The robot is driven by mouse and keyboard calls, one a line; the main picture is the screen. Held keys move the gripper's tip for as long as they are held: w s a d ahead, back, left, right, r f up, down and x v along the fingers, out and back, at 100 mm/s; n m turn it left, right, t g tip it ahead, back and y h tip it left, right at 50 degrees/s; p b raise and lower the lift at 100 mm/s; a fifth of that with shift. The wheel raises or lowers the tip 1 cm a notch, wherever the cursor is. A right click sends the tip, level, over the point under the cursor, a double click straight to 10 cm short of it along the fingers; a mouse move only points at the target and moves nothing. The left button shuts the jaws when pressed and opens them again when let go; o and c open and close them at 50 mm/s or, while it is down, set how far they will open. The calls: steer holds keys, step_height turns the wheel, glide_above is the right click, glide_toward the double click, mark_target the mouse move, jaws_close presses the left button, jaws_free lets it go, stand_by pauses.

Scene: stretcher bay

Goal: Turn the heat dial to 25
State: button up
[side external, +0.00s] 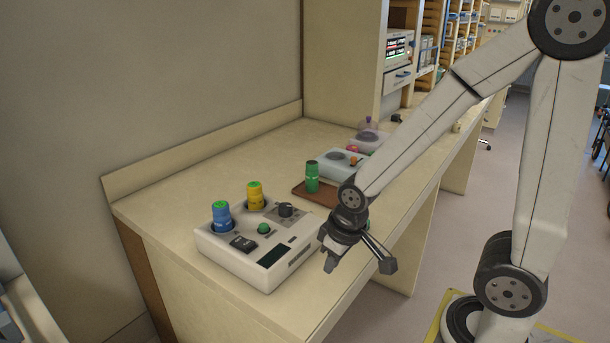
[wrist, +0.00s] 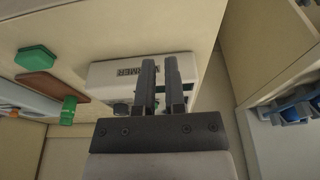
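The heat dial is a dark round knob (side external: 286,210) on top of a pale warmer box (side external: 226,253) near the front of the bench. I cannot read its setting. My gripper (side external: 359,266) is open and empty, to the right of the box and apart from the dial, with its fingers pointing down. In the wrist view my gripper's two fingers (wrist: 160,62) have a gap between them and cover part of the warmer box (wrist: 104,75), whose lettering partly shows.
The box holds a blue bottle (side external: 222,217) and a yellow bottle (side external: 255,196). It also has a green button (side external: 264,228) and a dark display (side external: 273,255). Bench left of the box is clear.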

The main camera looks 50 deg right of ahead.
mark_target(286, 205)
steer(key=o, duration=0.7)
steer(key=shift+w+d+r, duration=0.1)
steer(key=shift+w, duration=0.2)
steer(key=shift+o, duration=1.1)
steer(key=w+d+r+n, duration=0.1)
steer(key=w, duration=0.3)
steer(key=w+d+r+n+g, duration=0.1)
steer(key=w+d, duration=0.1)
steer(key=w, duration=0.2)
steer(key=w+d+r+n, duration=0.1)
steer(key=w+d, duration=0.1)
steer(key=w, duration=0.2)
steer(key=shift+w+d, duration=0.1)
steer(key=shift+w, duration=0.25)
steer(key=w+d+n, duration=0.1)
steer(key=w+d, duration=0.1)
steer(key=w+d+r+n+g, duration=0.1)
steer(key=w+d, duration=0.1)
steer(key=w, duration=0.1)
steer(key=w+d+r+n, duration=0.1)
steer(key=w+d, duration=0.2)
steer(key=shift+w+g, duration=0.2)
steer(key=shift+g, duration=0.2)
steer(key=shift+w+d+r+n, duration=0.1)
steer(key=shift+w+d+n, duration=0.3)
steer(key=shift+d, duration=0.1)
steer(key=shift+s+a+f, duration=0.1)
steer(key=shift+a+f, duration=0.05)
steer(key=shift+f, duration=3.75)
